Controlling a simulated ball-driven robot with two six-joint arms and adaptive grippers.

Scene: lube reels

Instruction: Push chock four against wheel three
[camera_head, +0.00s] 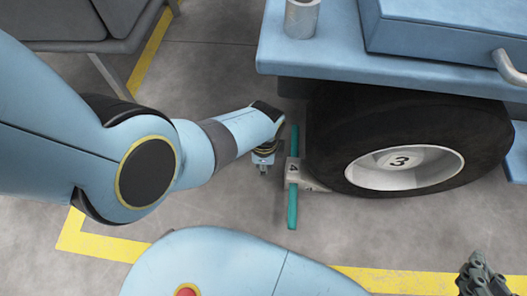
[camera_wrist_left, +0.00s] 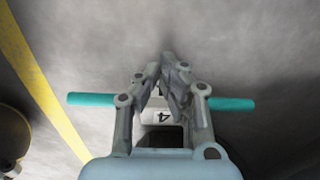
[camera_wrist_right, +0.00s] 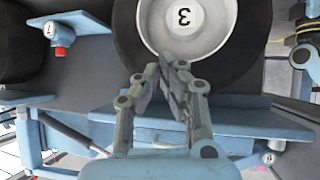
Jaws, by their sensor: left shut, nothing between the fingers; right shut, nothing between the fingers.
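Chock four (camera_head: 292,172) is a pale block marked 4 with a teal bar (camera_head: 293,207) across it. It lies on the floor at the left side of wheel three (camera_head: 340,125), its wedge end close to the tyre; I cannot tell whether they touch. My left gripper (camera_head: 263,171) is shut and empty, just left of the chock. In the left wrist view the chock (camera_wrist_left: 165,116) shows partly hidden behind the fingers (camera_wrist_left: 170,62). My right gripper (camera_head: 478,262) is shut and empty at the lower right. Its wrist view shows wheel three's hub (camera_wrist_right: 184,17) upside down.
A blue vehicle deck (camera_head: 400,65) overhangs the wheel, with a metal cylinder (camera_head: 301,18) on it. Yellow floor lines (camera_head: 95,238) run at the left and front. Grey floor (camera_head: 230,210) left of the chock is clear.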

